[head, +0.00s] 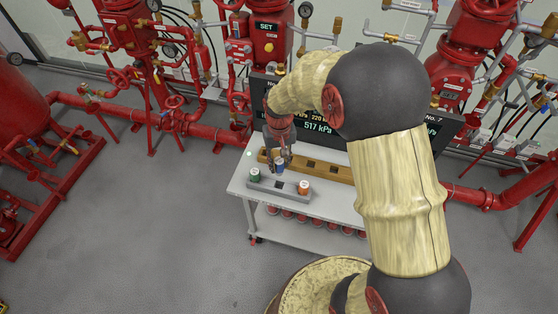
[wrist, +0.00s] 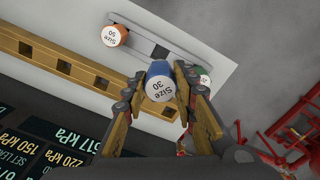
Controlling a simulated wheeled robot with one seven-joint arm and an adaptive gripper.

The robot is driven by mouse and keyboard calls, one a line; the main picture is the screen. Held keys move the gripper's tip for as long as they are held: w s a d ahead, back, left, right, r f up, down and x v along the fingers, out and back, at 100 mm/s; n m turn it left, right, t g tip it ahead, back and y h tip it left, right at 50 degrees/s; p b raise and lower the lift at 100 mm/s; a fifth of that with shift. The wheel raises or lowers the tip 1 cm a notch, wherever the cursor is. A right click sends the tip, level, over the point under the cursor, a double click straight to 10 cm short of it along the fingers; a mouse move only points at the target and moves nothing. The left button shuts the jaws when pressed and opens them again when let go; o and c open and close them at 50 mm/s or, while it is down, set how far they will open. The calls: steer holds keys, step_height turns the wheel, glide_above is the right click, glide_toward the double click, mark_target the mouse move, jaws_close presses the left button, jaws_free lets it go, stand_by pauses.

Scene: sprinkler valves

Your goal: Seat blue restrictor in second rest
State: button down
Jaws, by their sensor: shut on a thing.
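The blue restrictor (head: 280,164), labelled "Size 30", is held between the fingers of my gripper (head: 279,155). In the wrist view, the blue restrictor (wrist: 160,84) shows its white top, with a finger of my gripper (wrist: 161,78) on either side. It is over the table, near a grey bar (wrist: 190,57) and a wooden rail (wrist: 75,67). The grey bar (head: 290,193) bears a green restrictor (head: 255,174) at its left end and an orange one (head: 303,187) at its right, with a dark square recess between. The wooden rail (head: 341,175) behind has several dark square recesses.
The white table (head: 240,182) has red items on its lower shelf. Dark display panels (head: 318,127) stand behind the rail, reading 517 kPa. Red valve assemblies (head: 125,35) and pipes line the wall. The grey floor (head: 130,220) at left is clear.

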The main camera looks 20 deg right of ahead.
mark_target(279, 173)
steer(key=shift+f+b, duration=1.75)
steer(key=shift+f, duration=1.65)
steer(key=shift+f+b, duration=1.1)
steer(key=shift+f, duration=0.95)
steer(key=c, duration=1.3)
jaws_free()
steer(key=shift+c, duration=0.2)
steer(key=shift+r, duration=0.1)
steer(key=shift+r+p, duration=2.7)
steer(key=shift+r, duration=1.25)
